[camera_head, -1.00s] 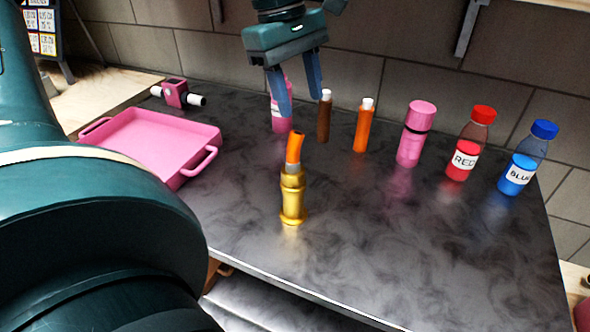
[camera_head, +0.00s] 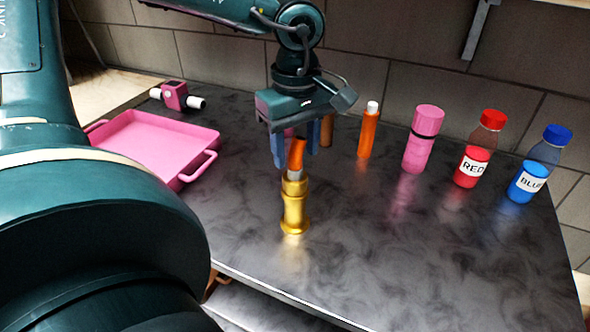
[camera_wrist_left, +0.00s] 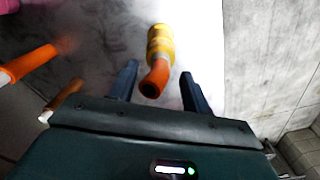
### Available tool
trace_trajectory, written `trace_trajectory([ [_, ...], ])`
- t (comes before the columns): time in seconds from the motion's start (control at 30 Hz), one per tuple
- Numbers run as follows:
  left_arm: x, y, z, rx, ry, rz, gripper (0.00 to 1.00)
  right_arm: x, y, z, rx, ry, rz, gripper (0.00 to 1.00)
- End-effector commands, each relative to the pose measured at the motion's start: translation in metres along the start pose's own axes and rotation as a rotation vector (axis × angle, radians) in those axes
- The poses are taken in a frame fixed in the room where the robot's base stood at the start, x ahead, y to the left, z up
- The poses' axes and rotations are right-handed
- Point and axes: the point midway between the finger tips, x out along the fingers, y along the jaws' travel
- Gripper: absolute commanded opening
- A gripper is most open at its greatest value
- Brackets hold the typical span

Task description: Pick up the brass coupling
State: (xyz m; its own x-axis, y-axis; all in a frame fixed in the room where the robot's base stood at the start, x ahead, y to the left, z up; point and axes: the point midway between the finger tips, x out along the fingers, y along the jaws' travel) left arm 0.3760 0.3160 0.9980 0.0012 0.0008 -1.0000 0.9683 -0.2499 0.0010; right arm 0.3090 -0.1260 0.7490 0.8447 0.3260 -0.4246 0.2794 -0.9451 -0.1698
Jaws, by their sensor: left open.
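The brass coupling (camera_head: 294,207) stands upright on the dark marbled tabletop, with an orange tube (camera_head: 297,152) rising from its top. My left gripper (camera_head: 295,150) points down just behind the orange tube in the head view, open. In the left wrist view the coupling (camera_wrist_left: 160,42) and its orange tube (camera_wrist_left: 155,80) lie ahead, with the tube's end between the two open fingers (camera_wrist_left: 160,88). The fingers look apart from the tube on both sides. My right gripper is not in view.
A pink tray (camera_head: 150,145) and a pink device with white ends (camera_head: 175,97) are at the left. An orange cylinder (camera_head: 368,133), a pink bottle (camera_head: 422,140), a red bottle (camera_head: 478,150) and a blue bottle (camera_head: 537,165) stand along the back. The front right tabletop is clear.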

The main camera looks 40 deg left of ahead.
Motion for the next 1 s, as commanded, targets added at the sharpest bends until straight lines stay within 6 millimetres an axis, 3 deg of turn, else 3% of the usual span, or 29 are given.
trace_trajectory([
  [0.2, 0.029, -0.002, 0.001, 0.0, -0.001, -0.003, 0.48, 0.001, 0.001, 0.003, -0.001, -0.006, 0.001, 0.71],
  [0.47, 0.032, -0.001, 0.001, -0.001, -0.002, 0.0, 0.48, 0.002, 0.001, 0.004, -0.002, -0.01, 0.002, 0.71],
  [1.0, 0.031, -0.001, 0.001, -0.001, -0.002, 0.0, 0.05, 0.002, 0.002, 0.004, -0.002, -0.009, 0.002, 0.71],
])
